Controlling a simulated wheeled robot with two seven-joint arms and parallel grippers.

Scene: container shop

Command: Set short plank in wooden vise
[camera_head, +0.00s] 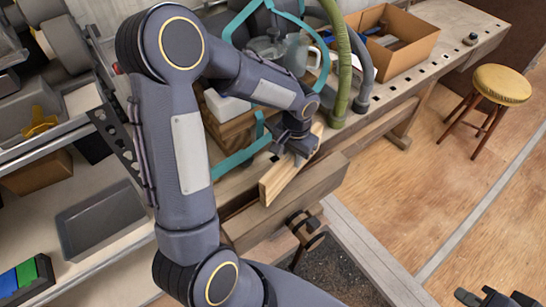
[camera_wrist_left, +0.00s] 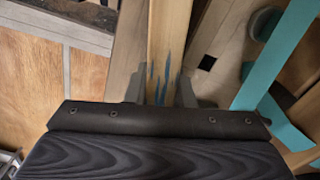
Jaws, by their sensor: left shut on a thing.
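The short plank (camera_head: 284,178) is light wood, held on its edge at the front of the workbench. My left gripper (camera_head: 300,148) is shut on it. In the left wrist view the plank (camera_wrist_left: 168,35) runs between the two fingers (camera_wrist_left: 160,92), with blue marks on its face. The wooden vise (camera_head: 285,212) has a thick jaw beam along the bench front and a round screw hub (camera_head: 307,230). The plank is just over or behind the jaw beam; I cannot tell whether it sits in the gap. My right gripper (camera_head: 496,298) is partly visible at the bottom right; its jaw opening is unclear.
The workbench (camera_head: 455,22) holds a cardboard box (camera_head: 395,42), clear jugs (camera_head: 297,52), green and grey hoses (camera_head: 340,70) and a teal frame (camera_head: 236,160) close to my left arm. Shelves with a grey bin (camera_head: 100,222) stand left. A yellow stool (camera_head: 502,85) stands on open floor right.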

